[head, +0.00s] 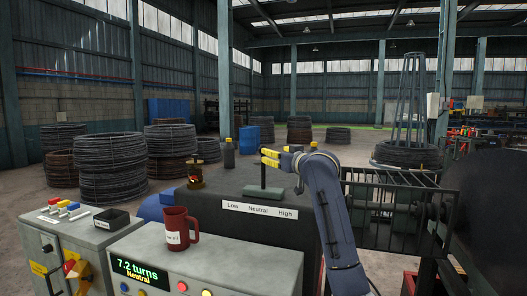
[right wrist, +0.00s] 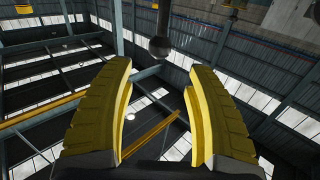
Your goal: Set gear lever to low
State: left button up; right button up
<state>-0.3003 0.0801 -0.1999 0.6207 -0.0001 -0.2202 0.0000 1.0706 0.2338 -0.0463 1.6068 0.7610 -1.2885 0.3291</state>
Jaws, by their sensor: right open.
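The gear lever (head: 263,177) is a dark upright shaft on a grey-green base plate (head: 263,193) on top of the dark housing. A label plate (head: 259,210) in front reads Low, Neutral, High, and the lever stands by Neutral. My right gripper (head: 269,157) has yellow fingers at the lever's top, hiding its upper end in the head view. In the right wrist view the gripper (right wrist: 161,76) is open, with the round dark knob (right wrist: 160,47) just beyond the fingertips, centred on the gap and not gripped. My left gripper is not in view.
A display (head: 141,272) reads 7.2 turns, Neutral. A red mug (head: 178,228) stands on the console, left of the label. A small brass-coloured object (head: 196,174) and a dark bottle (head: 229,153) stand left of the lever. A black railing (head: 385,205) is on the right.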

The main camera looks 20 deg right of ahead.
aim_at(263, 156)
jog(key=w, duration=0.3)
jog(key=w+a, duration=0.1)
jog(key=w, duration=0.6)
jog(key=shift+a, duration=0.35)
jog(key=shift+o, duration=0.2)
jog(key=shift+w, duration=0.1)
grip_shut()
